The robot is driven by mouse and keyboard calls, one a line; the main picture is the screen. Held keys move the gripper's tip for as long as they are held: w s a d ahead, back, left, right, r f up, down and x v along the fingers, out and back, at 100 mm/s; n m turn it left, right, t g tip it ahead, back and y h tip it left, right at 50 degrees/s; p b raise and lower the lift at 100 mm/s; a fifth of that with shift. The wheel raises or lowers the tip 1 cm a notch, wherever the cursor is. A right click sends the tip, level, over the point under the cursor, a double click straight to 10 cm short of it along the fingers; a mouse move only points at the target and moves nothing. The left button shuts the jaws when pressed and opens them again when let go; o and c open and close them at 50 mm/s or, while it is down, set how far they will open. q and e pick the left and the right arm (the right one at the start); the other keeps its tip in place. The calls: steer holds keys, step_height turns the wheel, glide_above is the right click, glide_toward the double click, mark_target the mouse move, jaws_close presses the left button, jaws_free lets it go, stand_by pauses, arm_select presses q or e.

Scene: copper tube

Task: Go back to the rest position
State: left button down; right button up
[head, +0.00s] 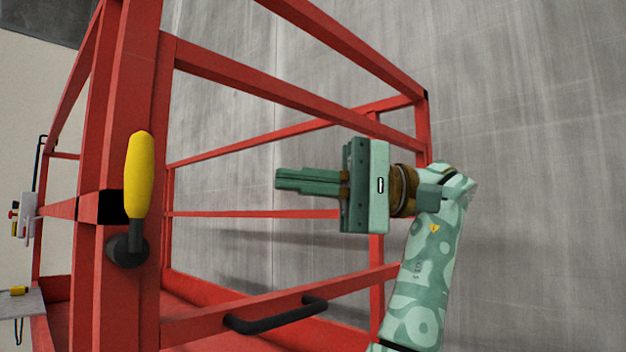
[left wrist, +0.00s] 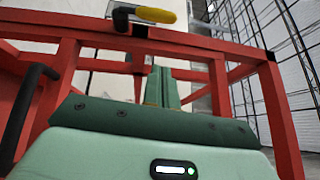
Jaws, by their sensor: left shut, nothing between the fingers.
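My left gripper (head: 281,179) is green, shut and empty, and its fingers point to the left in the head view. It is held up in front of the red metal frame (head: 235,82). In the left wrist view, its two fingers (left wrist: 161,76) stand together upright with nothing between them. My right gripper is in neither view. No copper tube shows.
A yellow-handled lever (head: 140,175) is mounted on the red post left of the gripper; it also shows at the top of the left wrist view (left wrist: 155,15). A black grab handle (head: 276,317) sits on a lower rail. A grey wall (head: 540,150) stands behind.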

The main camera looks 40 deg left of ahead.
arm_select(q)
steer(key=shift+w+d+r, duration=0.1)
steer(key=shift+w+d, duration=0.1)
steer(key=shift+d, duration=0.25)
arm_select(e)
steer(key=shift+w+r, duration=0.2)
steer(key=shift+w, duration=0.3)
arm_select(q)
steer(key=shift+w, duration=0.2)
steer(key=shift+s, duration=0.1)
